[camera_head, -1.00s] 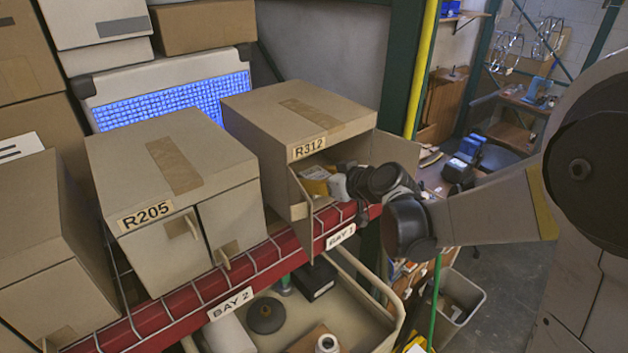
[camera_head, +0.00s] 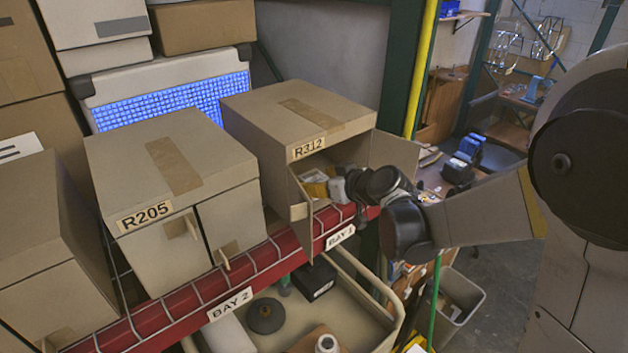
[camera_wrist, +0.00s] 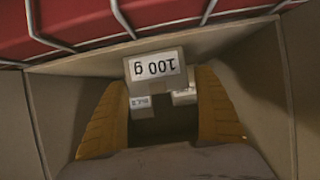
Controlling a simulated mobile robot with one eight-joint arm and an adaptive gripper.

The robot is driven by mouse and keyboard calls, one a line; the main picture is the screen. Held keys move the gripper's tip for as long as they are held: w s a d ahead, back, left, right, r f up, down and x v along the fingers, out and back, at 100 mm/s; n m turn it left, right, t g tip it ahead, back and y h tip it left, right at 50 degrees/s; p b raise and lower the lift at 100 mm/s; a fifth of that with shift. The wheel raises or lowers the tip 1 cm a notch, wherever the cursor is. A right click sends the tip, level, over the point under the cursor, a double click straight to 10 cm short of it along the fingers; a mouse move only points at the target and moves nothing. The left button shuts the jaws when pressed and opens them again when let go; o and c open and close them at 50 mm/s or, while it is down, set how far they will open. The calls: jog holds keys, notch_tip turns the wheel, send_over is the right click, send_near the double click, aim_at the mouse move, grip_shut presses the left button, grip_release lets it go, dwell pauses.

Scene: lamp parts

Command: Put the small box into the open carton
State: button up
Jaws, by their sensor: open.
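The open carton R312 (camera_head: 306,112) stands on the red shelf beam with its front flaps open. My gripper (camera_head: 316,184) reaches into its opening; its yellow fingers show there. In the wrist view my gripper (camera_wrist: 161,96) is open, with one finger on each side. A small box labelled "100 g" (camera_wrist: 155,69) shows upside down between and just past the fingertips, inside the carton. I cannot tell whether a finger touches it. Smaller light boxes (camera_wrist: 184,97) show partly behind it. In the head view the gripper hides most of the carton's inside.
Carton R205 (camera_head: 172,170) stands to the left with its front flaps shut. The red beam (camera_head: 285,252) with wire mesh runs under the cartons. A beige bin (camera_head: 372,335) with lamp parts is below. A green and yellow post (camera_head: 420,70) stands right of R312.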

jog(key=v, duration=1.1)
jog(key=s+d+f+m+g+h, duration=0.1)
jog(key=s+d+m+h, duration=0.2)
jog(key=s, duration=0.7)
jog(key=s+d+f+m+g+h, duration=0.2)
jog(key=s+d+m+h, duration=0.1)
jog(key=s, duration=0.8)
jog(key=shift+s+d+m+g+h+p, duration=0.35)
jog(key=shift+d+h, duration=0.25)
jog(key=shift+d, duration=0.2)
jog(key=shift+w, duration=0.15)
